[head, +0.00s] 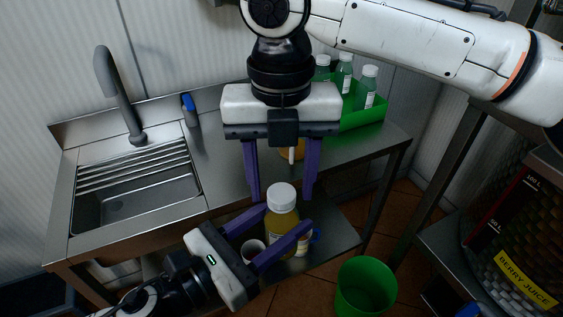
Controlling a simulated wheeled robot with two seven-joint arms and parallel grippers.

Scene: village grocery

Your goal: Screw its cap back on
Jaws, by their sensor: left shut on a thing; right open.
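A bottle of amber liquid (283,225) with a white cap (281,195) on its top stands upright in front of the counter in the head view. My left gripper (285,221) comes in from the lower left and is shut on the bottle, a finger on either side below the cap. My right gripper (281,196) points down from above. Its purple fingers are open, one on each side of the cap with gaps between. I cannot tell whether the cap is screwed tight. The bottle's lower part is partly hidden by a left finger.
A sink (135,190) with a tap is at left. A green crate (362,121) of capped bottles stands at the counter's back right. A green bin (366,288) is on the floor. A berry juice container (515,250) is at right. An orange object (299,150) is partly hidden behind my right gripper.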

